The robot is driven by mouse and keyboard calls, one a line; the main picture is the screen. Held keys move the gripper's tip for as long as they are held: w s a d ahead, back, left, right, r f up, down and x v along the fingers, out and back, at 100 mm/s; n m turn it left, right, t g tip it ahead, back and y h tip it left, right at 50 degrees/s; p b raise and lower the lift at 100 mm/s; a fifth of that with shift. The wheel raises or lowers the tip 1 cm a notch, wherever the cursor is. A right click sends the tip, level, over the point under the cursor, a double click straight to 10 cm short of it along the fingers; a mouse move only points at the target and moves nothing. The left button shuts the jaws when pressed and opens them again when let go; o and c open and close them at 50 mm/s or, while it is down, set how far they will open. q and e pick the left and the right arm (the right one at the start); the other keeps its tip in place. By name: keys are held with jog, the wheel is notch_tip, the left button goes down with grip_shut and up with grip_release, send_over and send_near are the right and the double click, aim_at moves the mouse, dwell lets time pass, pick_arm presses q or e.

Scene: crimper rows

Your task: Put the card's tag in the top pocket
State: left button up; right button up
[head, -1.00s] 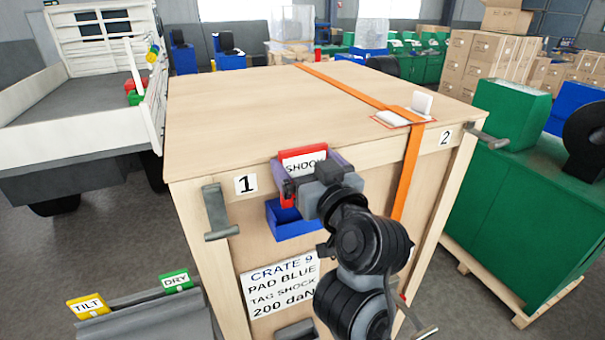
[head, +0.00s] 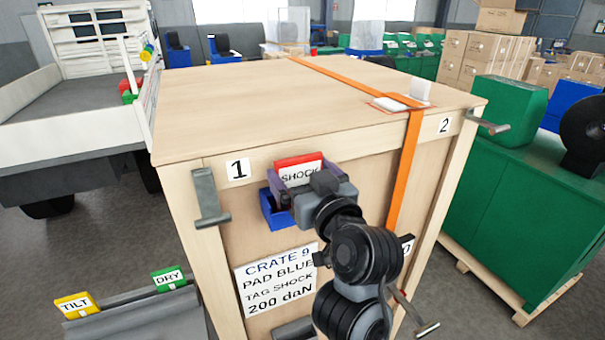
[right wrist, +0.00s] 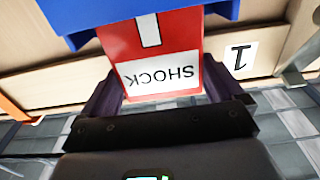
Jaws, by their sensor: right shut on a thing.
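The red tag (head: 298,160) with a white SHOCK label is in my right gripper (head: 297,180), whose purple fingers are shut on its sides. In the right wrist view the tag (right wrist: 150,55) looks upside down, its far end at the blue pocket (right wrist: 95,12). I cannot tell whether that end is inside the pocket or in front of it. In the head view the blue pocket (head: 273,212) on the crate front is partly hidden by the gripper. Below it, the white card (head: 275,278) reads CRATE 9, PAD BLUE, TAG SHOCK, 200 daN. My left gripper is out of view.
The wooden crate (head: 260,110) has an orange strap (head: 405,170) and grey handles at labels 1 and 2. A yellow TILT tag (head: 77,305) and green DRY tag (head: 170,279) stand on a grey rack at lower left. A green machine (head: 510,190) stands right.

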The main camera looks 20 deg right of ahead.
jog(key=shift+f, duration=0.4)
dwell(0.3)
jog(key=o, duration=0.9)
